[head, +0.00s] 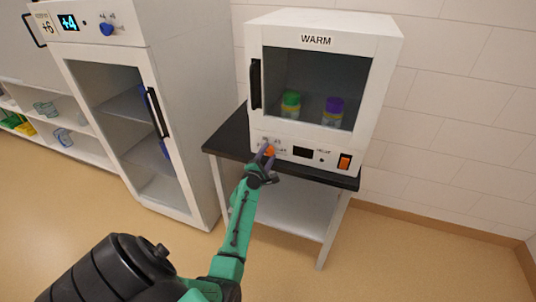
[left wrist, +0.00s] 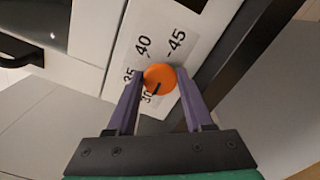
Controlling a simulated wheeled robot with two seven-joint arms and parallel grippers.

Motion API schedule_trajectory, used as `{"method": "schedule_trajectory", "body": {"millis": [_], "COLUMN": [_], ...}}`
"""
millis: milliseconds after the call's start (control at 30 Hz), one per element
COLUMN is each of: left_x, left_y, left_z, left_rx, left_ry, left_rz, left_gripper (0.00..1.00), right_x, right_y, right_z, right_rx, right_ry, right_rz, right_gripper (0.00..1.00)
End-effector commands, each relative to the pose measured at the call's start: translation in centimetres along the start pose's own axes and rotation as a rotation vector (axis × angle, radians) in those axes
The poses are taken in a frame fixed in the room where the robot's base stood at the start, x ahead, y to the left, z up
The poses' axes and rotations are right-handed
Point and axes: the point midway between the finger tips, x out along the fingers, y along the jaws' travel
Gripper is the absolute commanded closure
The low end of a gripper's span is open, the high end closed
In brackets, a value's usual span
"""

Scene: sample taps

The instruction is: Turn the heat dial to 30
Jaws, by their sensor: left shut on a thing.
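The heat dial is an orange knob (head: 270,150) on the lower front panel of the white warming cabinet (head: 385,60) marked WARM. In the left wrist view the orange dial (left wrist: 160,78) sits on a white label with 30, 35, 40 and 45 around it. Its dark pointer line slants down and left, toward the 30. My left gripper (head: 264,154) is at the panel, its two purple fingers (left wrist: 159,75) closed on either side of the dial. The fingers partly cover the label near 35. My right gripper is out of view.
The cabinet stands on a black-topped table (head: 225,142). Its panel has a dark display (head: 303,152) and an orange switch (head: 344,162). Green-capped and purple-capped bottles (head: 333,111) show behind its window. A white fridge (head: 187,130) reading +4 stands at left.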

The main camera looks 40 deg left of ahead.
Motion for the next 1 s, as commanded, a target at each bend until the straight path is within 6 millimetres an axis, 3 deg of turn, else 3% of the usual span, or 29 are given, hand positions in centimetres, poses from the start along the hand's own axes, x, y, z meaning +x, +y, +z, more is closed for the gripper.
{"method": "schedule_trajectory", "body": {"millis": [333,367,433,767,867,1000], "left_x": [0.0,0.0,0.0,-0.1,-0.9,-3.4], "left_y": [-0.1,-0.1,-0.1,-0.1,0.0,0.1], "left_z": [0.0,0.0,0.0,0.0,0.0,0.1], "left_rx": [-0.008,-0.008,-0.008,-0.005,-0.005,-0.003], "left_ry": [0.001,0.001,0.001,0.000,0.001,0.002], "left_rz": [-0.002,-0.002,-0.002,-0.001,-0.001,-0.003], "left_gripper": [1.00,0.44,0.19,0.19,0.19,0.19], "right_x": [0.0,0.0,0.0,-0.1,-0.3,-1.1], "right_y": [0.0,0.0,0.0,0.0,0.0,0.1], "right_z": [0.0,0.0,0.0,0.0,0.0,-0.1], "right_rx": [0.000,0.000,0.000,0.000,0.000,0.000], "right_ry": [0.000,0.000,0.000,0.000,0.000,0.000], "right_rz": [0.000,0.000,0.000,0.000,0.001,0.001], "right_gripper": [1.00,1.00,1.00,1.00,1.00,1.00]}}
